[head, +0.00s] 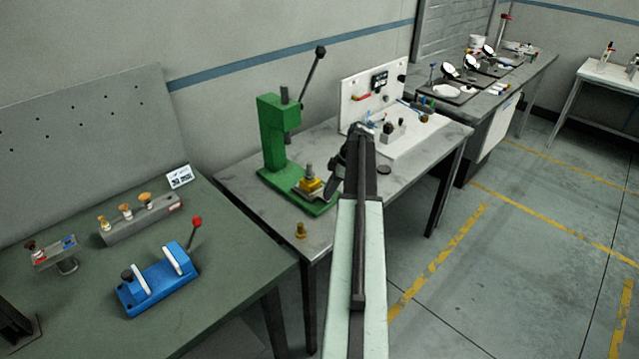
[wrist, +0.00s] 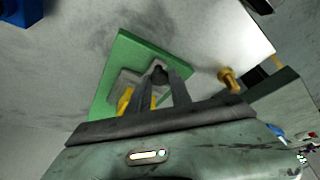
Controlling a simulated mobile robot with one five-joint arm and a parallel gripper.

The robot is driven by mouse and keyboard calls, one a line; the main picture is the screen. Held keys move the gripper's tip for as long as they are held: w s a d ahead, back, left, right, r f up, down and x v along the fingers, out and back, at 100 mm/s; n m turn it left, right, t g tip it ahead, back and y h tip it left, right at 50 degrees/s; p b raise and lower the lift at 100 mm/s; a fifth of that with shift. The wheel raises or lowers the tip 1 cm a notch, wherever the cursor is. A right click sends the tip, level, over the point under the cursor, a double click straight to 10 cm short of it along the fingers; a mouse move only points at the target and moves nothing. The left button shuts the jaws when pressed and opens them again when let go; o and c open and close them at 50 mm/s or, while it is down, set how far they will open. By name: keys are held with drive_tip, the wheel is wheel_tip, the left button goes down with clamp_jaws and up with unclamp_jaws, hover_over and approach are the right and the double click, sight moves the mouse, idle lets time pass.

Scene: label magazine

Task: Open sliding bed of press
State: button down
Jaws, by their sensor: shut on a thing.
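The green press (head: 274,135) stands on the grey table, its black-knobbed lever (head: 313,75) raised to the upper right. On its green base, also in the wrist view (wrist: 115,60), is the sliding bed, a grey plate (wrist: 125,84) bearing a yellow fixture (head: 311,186). My gripper (head: 331,190) is at the bed's right side. My fingers hide part of the bed and fixture, so how far the bed is out is unclear.
A small brass piece (head: 300,230) stands at the table's front edge, close to the press base. A white panel station (head: 372,95) is behind my arm. A blue clamp fixture (head: 158,282) sits on the green bench at left. The floor at right is clear.

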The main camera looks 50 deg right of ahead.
drive_tip(key=shift+s, duration=0.15)
drive_tip(key=c, duration=1.2)
unclamp_jaws()
drive_tip(key=shift+r, duration=0.1)
drive_tip(key=p+v, duration=0.7)
drive_tip(key=shift+s+d+r, duration=0.1)
drive_tip(key=shift+d+r, duration=0.05)
drive_tip(key=shift+r, duration=0.1)
